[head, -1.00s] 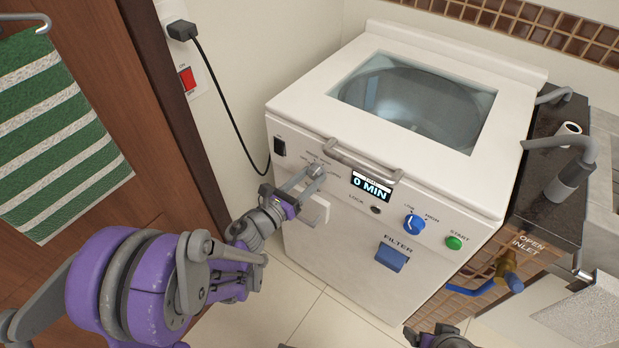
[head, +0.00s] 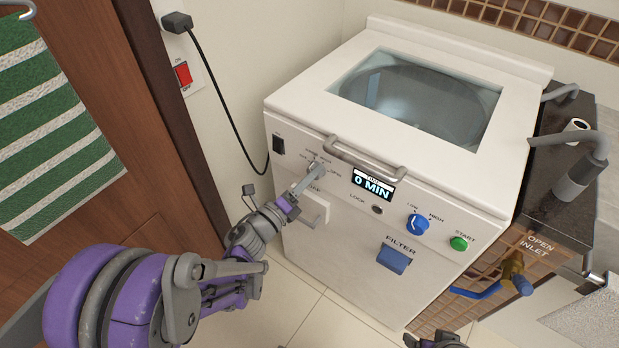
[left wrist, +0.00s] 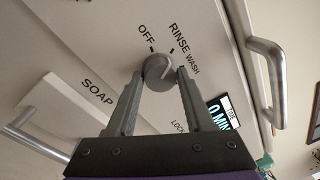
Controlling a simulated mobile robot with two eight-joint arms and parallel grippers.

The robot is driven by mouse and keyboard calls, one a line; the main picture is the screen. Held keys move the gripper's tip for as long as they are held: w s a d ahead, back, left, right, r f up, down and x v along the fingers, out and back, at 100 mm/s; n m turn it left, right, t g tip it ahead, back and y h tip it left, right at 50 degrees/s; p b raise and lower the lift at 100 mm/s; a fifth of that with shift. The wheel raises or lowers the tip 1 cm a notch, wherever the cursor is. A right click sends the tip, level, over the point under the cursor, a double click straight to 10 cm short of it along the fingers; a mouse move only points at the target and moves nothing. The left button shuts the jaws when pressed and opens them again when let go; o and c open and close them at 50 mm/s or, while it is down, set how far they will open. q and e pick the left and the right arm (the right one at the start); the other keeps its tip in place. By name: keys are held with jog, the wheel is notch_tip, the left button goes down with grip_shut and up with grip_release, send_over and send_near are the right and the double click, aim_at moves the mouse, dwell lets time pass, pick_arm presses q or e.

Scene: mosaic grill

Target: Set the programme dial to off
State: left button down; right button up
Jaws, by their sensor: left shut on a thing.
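The programme dial (left wrist: 158,72) is a round grey knob on the white machine's front (head: 345,270), with the labels OFF, RINSE and WASH around it in the left wrist view. Its pale pointer line leans to the upper right, toward the RINSE mark and away from OFF. My left gripper (left wrist: 159,75) is shut on the dial, one finger on each side. In the head view my left gripper (head: 316,170) reaches the panel's upper left and mostly hides the dial. Only a dark part of my right arm shows at the bottom edge; its fingers are not clear.
The soap drawer (head: 313,208) is just below my left gripper. A metal lid handle (head: 365,160) and the display (head: 373,185) reading 0 MIN are close on the right. A blue knob (head: 418,224), green start button (head: 459,244) and blue filter tab (head: 393,259) are further right.

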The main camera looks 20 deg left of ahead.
pick_arm(q)
jog(key=n, duration=0.5)
jog(key=n+b, duration=0.1)
jog(key=n, duration=0.4)
jog(key=shift+d+t+y, duration=0.1)
jog(key=shift+t+y, duration=0.2)
jog(key=shift+y, duration=0.1)
jog(key=shift+c, duration=1.4)
grip_release()
jog(key=shift+s, duration=0.15)
jog(key=v, duration=1)
jog(key=shift+s, duration=0.3)
